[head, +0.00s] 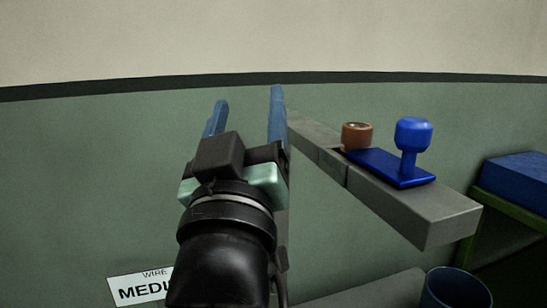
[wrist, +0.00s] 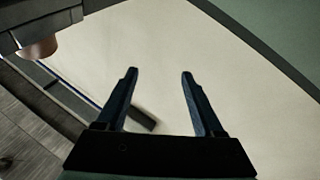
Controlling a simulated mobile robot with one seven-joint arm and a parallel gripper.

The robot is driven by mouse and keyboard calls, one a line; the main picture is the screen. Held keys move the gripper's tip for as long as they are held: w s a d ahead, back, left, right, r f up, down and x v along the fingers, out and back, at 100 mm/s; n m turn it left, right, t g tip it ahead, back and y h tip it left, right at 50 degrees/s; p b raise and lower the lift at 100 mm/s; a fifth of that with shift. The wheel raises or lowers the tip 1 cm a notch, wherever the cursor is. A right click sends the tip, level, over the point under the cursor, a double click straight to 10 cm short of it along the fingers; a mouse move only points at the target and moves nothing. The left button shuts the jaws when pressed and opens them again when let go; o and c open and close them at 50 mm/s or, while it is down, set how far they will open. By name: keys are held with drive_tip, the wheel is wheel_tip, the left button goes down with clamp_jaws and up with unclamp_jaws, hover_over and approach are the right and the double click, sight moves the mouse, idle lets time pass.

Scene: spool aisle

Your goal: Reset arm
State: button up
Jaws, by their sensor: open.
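My gripper (head: 249,96) is raised in the middle of the head view, its two blue fingers pointing up and away towards the wall. The fingers are apart with nothing between them. In the wrist view, my gripper (wrist: 159,73) is also open and empty, against a plain cream surface. My black wrist and forearm hide part of what lies below and behind them in the head view.
Right of my gripper, a grey ledge (head: 437,218) bears a brown round piece (head: 356,136) and a blue plate with a knobbed post (head: 412,138). A blue box (head: 520,178), a dark blue bin (head: 455,290) and a "WIRE" label (head: 138,288) also show.

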drive_tip(key=s+d+r+m+t, duration=0.3)
drive_tip(key=s+r+t, duration=0.1)
drive_tip(key=s+r, duration=0.6)
wheel_tip(320, 180, up, 20)
drive_tip(key=s+p, duration=0.1)
drive_tip(key=p, duration=2)
drive_tip(key=shift+r+y+p, duration=0.15)
drive_tip(key=shift+y+p, duration=0.15)
drive_tip(key=shift+y, duration=0.1)
drive_tip(key=shift+s+a, duration=0.1)
